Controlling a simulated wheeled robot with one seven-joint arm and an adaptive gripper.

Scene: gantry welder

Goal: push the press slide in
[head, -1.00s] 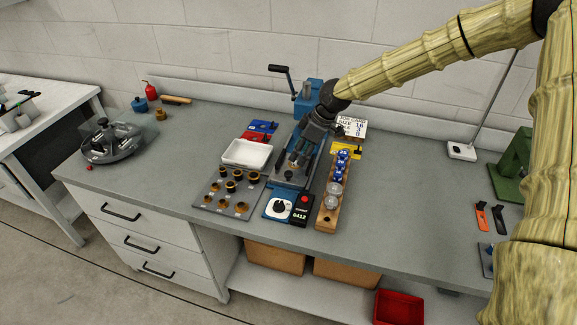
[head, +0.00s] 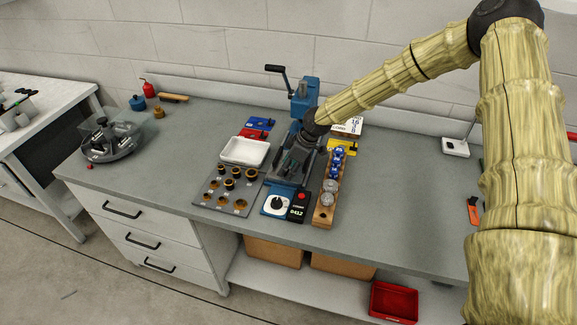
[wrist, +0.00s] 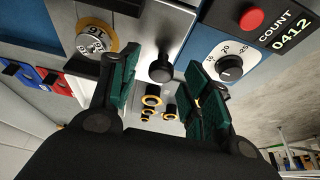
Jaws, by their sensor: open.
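The blue press (head: 304,92) with its black crank stands at the back middle of the bench, and its base runs forward under my gripper. In the wrist view, a grey metal slide (wrist: 178,28) carries a dark round knob (wrist: 161,68). My gripper (wrist: 160,88) is open, with a green-padded finger on each side of the knob's line. I cannot tell whether the fingers touch the knob. In the head view my gripper (head: 292,164) points down over the press base and hides most of the slide. A round piece marked 16 (wrist: 97,37) sits beside the slide.
A dial box (head: 277,204) and counter (head: 298,206) stand at the press front. A white tray (head: 245,150) and a plate of brass-ringed parts (head: 213,196) lie left. A wooden rack (head: 323,215) stands close on the right. The bench farther right is mostly clear.

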